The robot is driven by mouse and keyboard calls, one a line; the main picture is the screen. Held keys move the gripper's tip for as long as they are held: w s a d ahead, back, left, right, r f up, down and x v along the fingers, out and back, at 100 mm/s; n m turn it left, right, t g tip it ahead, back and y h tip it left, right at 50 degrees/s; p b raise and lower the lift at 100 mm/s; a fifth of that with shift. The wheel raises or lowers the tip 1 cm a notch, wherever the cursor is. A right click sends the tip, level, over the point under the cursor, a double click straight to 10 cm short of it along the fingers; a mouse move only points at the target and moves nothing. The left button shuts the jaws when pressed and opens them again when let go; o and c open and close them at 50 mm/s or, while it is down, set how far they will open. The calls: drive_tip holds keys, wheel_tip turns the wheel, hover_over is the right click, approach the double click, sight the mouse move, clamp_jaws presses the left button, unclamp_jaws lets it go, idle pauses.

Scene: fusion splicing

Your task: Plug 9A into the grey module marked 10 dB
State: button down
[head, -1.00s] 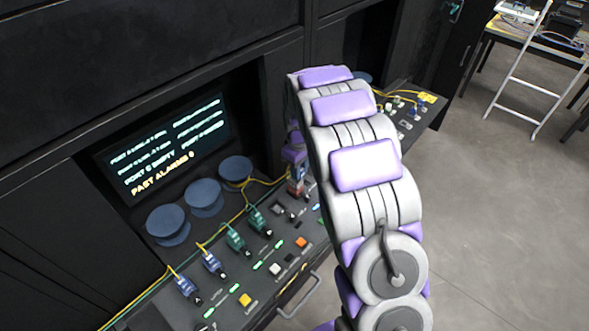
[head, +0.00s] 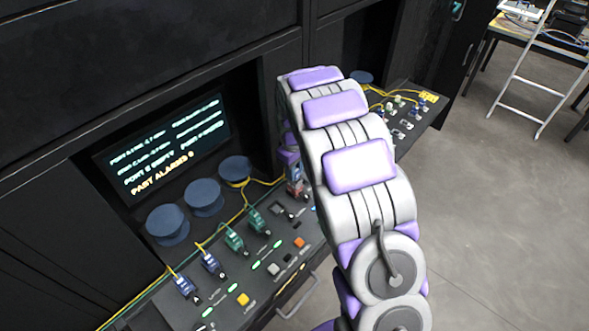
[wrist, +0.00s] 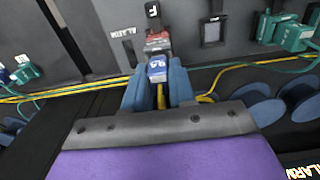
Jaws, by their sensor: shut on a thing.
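My gripper (wrist: 157,76) is shut on a blue plug (wrist: 157,67), with one blue-grey finger on each side. The plug's label reads like 9A, and a yellow cable leaves its rear. A red-and-grey block (wrist: 158,42) sits directly in front of the plug, below a label F on the dark panel. I cannot tell whether the plug is seated in this block. No 10 dB marking is legible in either view.
The dark sloping panel (head: 232,290) carries green plugs (head: 236,240), blue plugs (head: 186,287) and coloured buttons. An empty-looking grey socket (wrist: 212,32) is right of the block. Round blue spools (head: 204,198) and yellow and green cables lie behind. A screen reads "PAST ALARMS 0".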

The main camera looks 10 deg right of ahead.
drive_tip(key=shift+a+f, duration=0.25)
drive_tip(key=shift+a, duration=0.6)
drive_tip(key=shift+s+d+f, duration=0.25)
drive_tip(key=shift+d+f, duration=0.1)
drive_tip(key=shift+d, duration=0.15)
drive_tip(key=shift+s+a+f, duration=0.15)
drive_tip(key=shift+s+f, duration=0.05)
drive_tip(key=shift+f, duration=0.4)
drive_tip(key=shift+r, duration=0.15)
drive_tip(key=shift+w+r, duration=0.4)
drive_tip(key=shift+r, duration=0.1)
drive_tip(key=shift+r, duration=0.15)
drive_tip(key=shift+d, duration=0.55)
